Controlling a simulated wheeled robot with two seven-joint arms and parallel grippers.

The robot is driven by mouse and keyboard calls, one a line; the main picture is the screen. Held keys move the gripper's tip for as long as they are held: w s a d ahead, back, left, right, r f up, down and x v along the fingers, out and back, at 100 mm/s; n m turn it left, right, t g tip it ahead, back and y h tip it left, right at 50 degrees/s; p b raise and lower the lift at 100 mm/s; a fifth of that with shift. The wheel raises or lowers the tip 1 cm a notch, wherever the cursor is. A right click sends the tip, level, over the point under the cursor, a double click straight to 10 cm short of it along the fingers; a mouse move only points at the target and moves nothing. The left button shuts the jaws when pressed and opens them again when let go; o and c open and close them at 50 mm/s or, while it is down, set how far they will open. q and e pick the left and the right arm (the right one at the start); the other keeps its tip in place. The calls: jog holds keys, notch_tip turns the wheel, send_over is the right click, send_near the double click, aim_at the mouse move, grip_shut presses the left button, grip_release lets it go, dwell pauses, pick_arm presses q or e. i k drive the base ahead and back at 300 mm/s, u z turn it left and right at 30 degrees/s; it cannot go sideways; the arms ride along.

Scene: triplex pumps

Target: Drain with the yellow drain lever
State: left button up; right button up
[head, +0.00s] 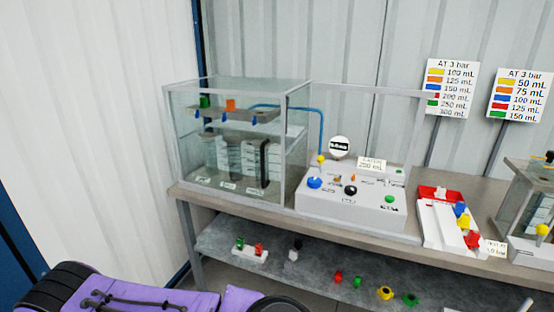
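A white control panel (343,208) stands on the bench beside a clear glass tank (238,150). A small yellow part (321,159) sits at the panel's upper left, by the end of a blue tube; I cannot tell if it is the drain lever. Another yellow knob (542,229) is on a second machine at the right edge. The panel also carries a blue knob (314,183), a black knob (350,190), a green knob (389,199) and a round gauge (339,147). Neither of my grippers is in view.
On the bench (408,243), a red-and-white tray (446,222) holds coloured pieces right of the panel. The lower shelf (322,262) bears several small coloured parts. Two signs (450,88) with colour-coded volumes stand behind. Purple and black parts of my body fill the lower left.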

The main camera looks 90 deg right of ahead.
aim_at(321, 158)
jog(key=z, duration=2.4)
